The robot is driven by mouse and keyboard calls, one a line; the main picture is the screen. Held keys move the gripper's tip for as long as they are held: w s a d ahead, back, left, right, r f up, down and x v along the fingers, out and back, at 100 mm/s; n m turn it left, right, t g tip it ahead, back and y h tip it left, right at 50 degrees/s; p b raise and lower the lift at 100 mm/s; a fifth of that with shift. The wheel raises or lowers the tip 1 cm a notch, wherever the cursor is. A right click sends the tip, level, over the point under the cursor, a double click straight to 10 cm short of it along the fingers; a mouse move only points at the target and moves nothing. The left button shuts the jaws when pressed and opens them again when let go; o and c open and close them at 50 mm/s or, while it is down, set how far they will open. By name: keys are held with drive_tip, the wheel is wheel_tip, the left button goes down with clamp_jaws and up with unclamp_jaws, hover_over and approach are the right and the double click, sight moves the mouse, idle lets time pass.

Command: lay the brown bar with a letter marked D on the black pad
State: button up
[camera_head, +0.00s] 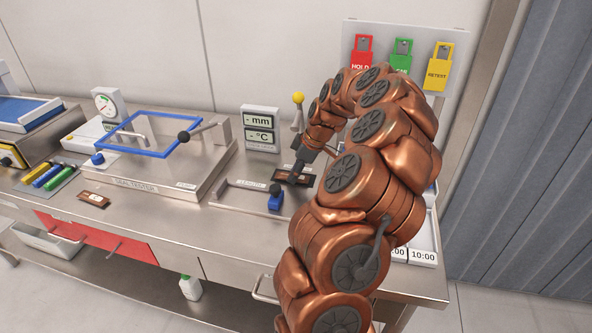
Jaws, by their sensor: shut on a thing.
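A dark brown flat bar (304,181) shows at the fingertips of my gripper (291,177), low over the steel bench top right of the middle. My gripper points down and is shut on this bar. The fingers cover part of it, and no letter can be read on it. A second brown flat piece (94,199) with a small pale mark lies on the bench at the left; its mark is too small to read. I cannot make out the black pad apart from the dark area under my gripper.
A steel box with a blue-framed lid (150,134) stands left of my gripper. Digital displays (260,129) and a yellow-knobbed lever (298,99) stand behind. Red, green and yellow tags (401,56) hang at the back.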

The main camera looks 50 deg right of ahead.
drive_tip(key=shift+f+b, duration=0.25)
drive_tip(key=shift+b, duration=0.05)
drive_tip(key=o, duration=1.1)
drive_tip(key=shift+c, duration=0.2)
drive_tip(key=shift+r, duration=0.1)
drive_tip(key=shift+d+r, duration=0.1)
drive_tip(key=shift+r, duration=0.2)
drive_tip(key=b+v, duration=0.2)
drive_tip(key=v, duration=0.9)
drive_tip(key=shift+s+r, duration=0.2)
drive_tip(key=shift+r, duration=0.05)
